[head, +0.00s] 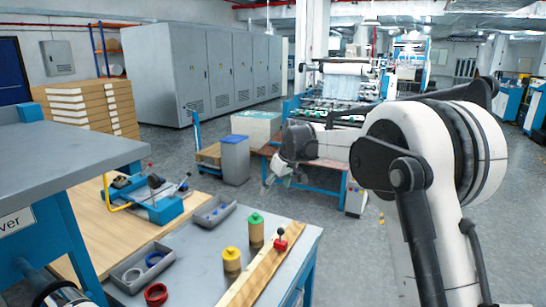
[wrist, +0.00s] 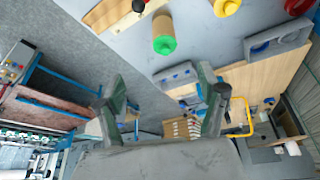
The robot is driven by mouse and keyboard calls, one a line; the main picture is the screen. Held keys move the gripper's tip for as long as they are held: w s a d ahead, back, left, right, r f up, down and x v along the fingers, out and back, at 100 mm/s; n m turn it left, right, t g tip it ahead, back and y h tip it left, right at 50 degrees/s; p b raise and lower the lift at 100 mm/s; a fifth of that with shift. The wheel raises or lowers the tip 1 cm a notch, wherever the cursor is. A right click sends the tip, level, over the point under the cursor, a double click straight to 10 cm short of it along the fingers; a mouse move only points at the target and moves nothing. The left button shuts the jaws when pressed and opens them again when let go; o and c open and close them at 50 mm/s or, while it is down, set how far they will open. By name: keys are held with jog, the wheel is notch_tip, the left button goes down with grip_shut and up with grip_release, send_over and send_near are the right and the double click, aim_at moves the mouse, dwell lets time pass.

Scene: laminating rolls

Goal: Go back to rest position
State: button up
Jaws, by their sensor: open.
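My gripper (head: 278,175) is raised in the air beyond the far right side of the grey worktable (head: 200,260), apart from everything on it. In the wrist view my gripper (wrist: 163,95) has its two fingers spread wide with nothing between them. The arm reaches in from the right of the head view and bends at a large white joint. The fingertips are small and partly unclear in the head view.
A blue device (head: 150,198) stands behind. Open floor lies beyond the table.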

jog(key=s+d+r+m+t, duration=0.1)
jog(key=s+d+r, duration=0.25)
jog(key=s, duration=0.45)
jog(key=s+d+r+m+h+b, duration=0.1)
jog(key=s+d+r+m, duration=0.15)
jog(key=s+d, duration=0.45)
jog(key=s+d+r+m+t, duration=0.15)
jog(key=s+r, duration=0.25)
jog(key=s, duration=0.6)
jog(key=s+d+f+m, duration=0.1)
jog(key=s+d+f, duration=0.1)
jog(key=s, duration=0.6)
jog(key=s+d+f+m+h+b, duration=0.1)
jog(key=s+d+f, duration=0.2)
jog(key=s+f, duration=0.2)
jog(key=s+d+f+m+t, duration=0.1)
jog(key=s+f, duration=0.3)
jog(key=s, duration=0.8)
jog(key=shift+d+h+b, duration=0.35)
jog(key=shift+d+h, duration=0.05)
jog(key=shift+d, duration=0.35)
